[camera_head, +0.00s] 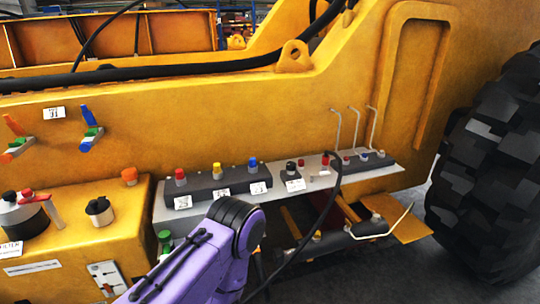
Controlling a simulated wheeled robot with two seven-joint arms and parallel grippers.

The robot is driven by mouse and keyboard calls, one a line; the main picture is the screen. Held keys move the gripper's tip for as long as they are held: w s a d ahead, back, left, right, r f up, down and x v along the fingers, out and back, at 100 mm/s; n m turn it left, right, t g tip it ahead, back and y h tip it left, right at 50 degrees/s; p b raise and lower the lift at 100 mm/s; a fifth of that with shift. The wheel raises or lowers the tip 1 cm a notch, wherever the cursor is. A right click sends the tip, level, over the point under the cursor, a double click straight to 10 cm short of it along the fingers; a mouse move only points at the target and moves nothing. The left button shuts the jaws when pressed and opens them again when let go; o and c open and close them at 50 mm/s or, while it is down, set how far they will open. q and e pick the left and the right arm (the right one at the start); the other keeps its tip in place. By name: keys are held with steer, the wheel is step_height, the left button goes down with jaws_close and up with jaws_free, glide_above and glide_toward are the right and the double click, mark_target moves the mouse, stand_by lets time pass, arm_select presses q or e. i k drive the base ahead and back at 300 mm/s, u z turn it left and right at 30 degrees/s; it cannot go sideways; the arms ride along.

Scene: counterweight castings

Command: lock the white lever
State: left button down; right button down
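Several pale levers show, and I cannot tell which one is the white lever. Three thin, pale bent rods, the left rod (337,130), the middle rod (357,127) and the right rod (373,127), stand upright above a dark block on the grey shelf. A pale bent rod (397,222) sticks out lower, below the shelf. A small white plate with a slot (105,277) is on the yellow box at the lower left. A purple arm of mine rises from the bottom middle, in front of the shelf. Neither gripper is in view.
The grey shelf (160,208) carries dark blocks with red, yellow and blue knobs. A black cable (327,205) hangs in front of it. Blue-green (88,131) and orange-green (18,143) handles are on the yellow wall. A big black tyre (495,170) stands at right.

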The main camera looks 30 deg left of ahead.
mark_target(327, 172)
steer(key=u, duration=0.3)
steer(key=i, duration=0.65)
steer(key=z, duration=1.45)
steer(key=i, duration=1.65)
steer(key=u, duration=3.8)
